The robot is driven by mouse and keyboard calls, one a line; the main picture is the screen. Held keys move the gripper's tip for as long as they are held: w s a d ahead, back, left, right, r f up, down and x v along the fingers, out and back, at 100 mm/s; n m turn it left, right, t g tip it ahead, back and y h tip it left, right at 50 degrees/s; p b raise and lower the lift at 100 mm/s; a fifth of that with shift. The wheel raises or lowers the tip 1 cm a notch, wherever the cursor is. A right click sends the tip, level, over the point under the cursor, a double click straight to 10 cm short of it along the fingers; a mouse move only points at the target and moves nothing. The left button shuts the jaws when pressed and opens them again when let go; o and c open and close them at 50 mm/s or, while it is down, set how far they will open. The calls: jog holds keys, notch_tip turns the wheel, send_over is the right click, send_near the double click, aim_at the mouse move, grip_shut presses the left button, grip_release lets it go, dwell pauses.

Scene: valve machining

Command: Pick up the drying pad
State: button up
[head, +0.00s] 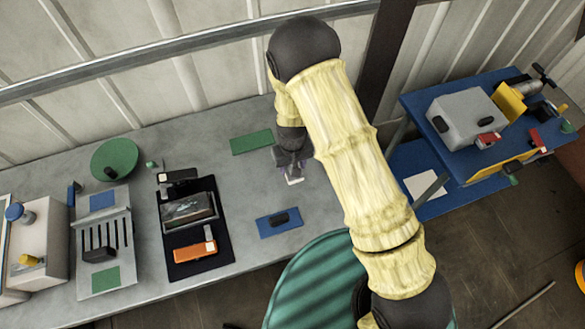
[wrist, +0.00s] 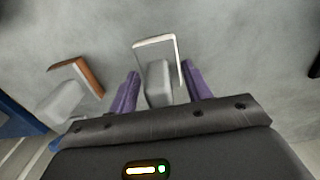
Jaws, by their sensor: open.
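In the wrist view, a small pale grey block with a thin white loop handle (wrist: 158,42) rests on the grey bench between my fingers; it appears to be the drying pad, but no label shows. My gripper (wrist: 162,82) is open, its purple fingers on either side of the block, with bare gaps visible. In the head view my gripper (head: 290,168) is low over the bench, and a white bit of the pad (head: 294,180) shows below it. The rest is hidden by the gripper. A similar grey block with a brown handle (wrist: 80,75) lies to the left in the wrist view.
A black tray (head: 170,232) with an orange item (head: 195,251) is at left. A blue table (head: 420,105) stands at right.

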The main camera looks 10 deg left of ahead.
grip_shut()
jog(key=shift+r, duration=0.1)
dwell(0.3)
notch_tip(320, 180, up, 10)
jog(key=shift+f+b, duration=0.1)
jog(key=shift+b, duration=0.95)
jog(key=c, duration=0.7)
grip_release()
jog(key=c, duration=0.3)
jog(key=shift+c, duration=0.2)
